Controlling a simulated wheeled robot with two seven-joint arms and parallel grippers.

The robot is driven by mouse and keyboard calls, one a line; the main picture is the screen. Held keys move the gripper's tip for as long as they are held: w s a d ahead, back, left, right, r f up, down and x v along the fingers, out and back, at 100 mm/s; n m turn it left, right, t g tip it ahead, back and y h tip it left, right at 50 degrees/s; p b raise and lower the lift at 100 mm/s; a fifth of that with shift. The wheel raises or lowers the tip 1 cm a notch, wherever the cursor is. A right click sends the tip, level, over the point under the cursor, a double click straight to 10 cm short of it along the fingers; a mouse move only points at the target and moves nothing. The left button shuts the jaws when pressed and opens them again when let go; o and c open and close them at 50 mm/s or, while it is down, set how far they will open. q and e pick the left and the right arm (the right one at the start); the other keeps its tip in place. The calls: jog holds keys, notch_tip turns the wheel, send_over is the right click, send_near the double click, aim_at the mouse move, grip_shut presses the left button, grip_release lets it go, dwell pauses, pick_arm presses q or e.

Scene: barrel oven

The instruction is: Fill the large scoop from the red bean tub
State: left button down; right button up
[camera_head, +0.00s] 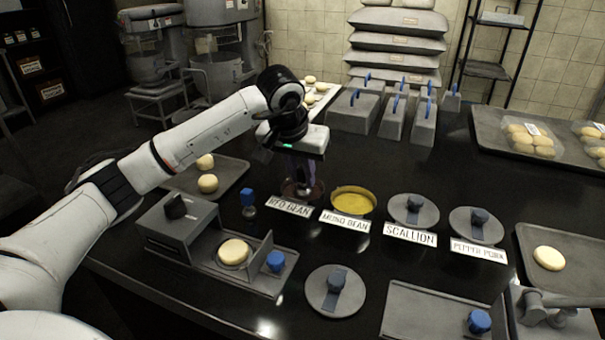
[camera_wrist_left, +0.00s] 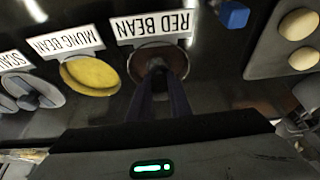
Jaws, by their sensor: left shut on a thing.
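The red bean tub (camera_head: 290,187) is a round, dark reddish-brown opening in the counter behind its RED BEAN label (camera_head: 289,207). In the left wrist view the tub (camera_wrist_left: 142,66) lies straight below my fingers. My left gripper (camera_head: 303,186) points down at it, with its fingertips at or just inside the rim. Its fingers (camera_wrist_left: 160,85) are close together, shut on the large scoop, which the fingers and the dark tub mostly hide. I cannot tell how much filling the scoop holds. My right gripper is not in view.
The open mung bean tub (camera_head: 354,202) is just right, with lidded scallion (camera_head: 413,210) and pepper pork (camera_head: 476,226) tubs beyond. A small blue-topped thing (camera_head: 248,198) stands close left. A grey press (camera_head: 180,222) and a round lid (camera_head: 335,291) are in front.

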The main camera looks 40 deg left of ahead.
pick_arm(q)
jog(key=shift+f, duration=0.1)
dwell(0.4)
jog(key=shift+r+p, duration=2.9)
jog(key=shift+r, duration=0.6)
